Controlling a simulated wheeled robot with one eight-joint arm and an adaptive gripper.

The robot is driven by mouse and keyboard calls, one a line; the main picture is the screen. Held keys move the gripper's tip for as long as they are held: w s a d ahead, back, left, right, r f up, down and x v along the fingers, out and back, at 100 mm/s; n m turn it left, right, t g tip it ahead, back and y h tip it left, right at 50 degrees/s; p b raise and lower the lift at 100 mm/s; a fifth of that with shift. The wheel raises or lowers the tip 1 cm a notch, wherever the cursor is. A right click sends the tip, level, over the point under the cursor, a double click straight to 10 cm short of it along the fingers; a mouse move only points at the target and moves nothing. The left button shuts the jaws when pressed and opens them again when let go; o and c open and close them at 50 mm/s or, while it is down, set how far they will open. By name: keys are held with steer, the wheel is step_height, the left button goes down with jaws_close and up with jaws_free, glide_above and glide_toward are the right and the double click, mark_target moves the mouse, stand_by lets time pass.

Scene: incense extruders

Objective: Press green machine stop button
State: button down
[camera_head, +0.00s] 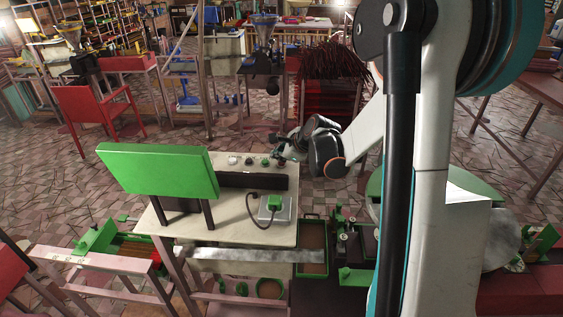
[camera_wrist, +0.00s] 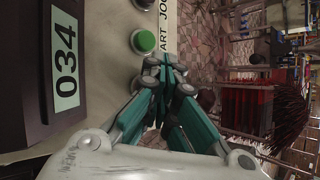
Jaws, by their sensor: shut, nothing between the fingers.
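The green machine has a pale tabletop (camera_head: 225,225) and a large green panel (camera_head: 160,171) in the head view. A row of small buttons, including a green button (camera_head: 265,162), sits along the top's far edge. In the wrist view a round green button (camera_wrist: 143,40) shows close by, beside partly hidden lettering reading "ART JOG". A greyish button (camera_wrist: 136,83) is partly behind a finger; its label is hidden, and I cannot tell which is the stop button. My gripper (camera_wrist: 165,64) is shut and empty, its tips beside the green button. In the head view my gripper (camera_head: 281,157) is at the row's right end.
A dark box (camera_wrist: 63,50) labelled 034 stands beside the buttons. A grey box with a green top (camera_head: 274,206) and a black cable sits on the tabletop. A red rack of dark incense sticks (camera_head: 332,75) stands beyond. Tiled floor is open between them.

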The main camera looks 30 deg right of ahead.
mark_target(279, 163)
steer(key=shift+r+p, duration=0.3)
steer(key=shift+r, duration=0.4)
steer(key=shift+r, duration=0.15)
steer(key=shift+r+p, duration=1.65)
steer(key=shift+r, duration=0.75)
steer(key=shift+a, duration=0.1)
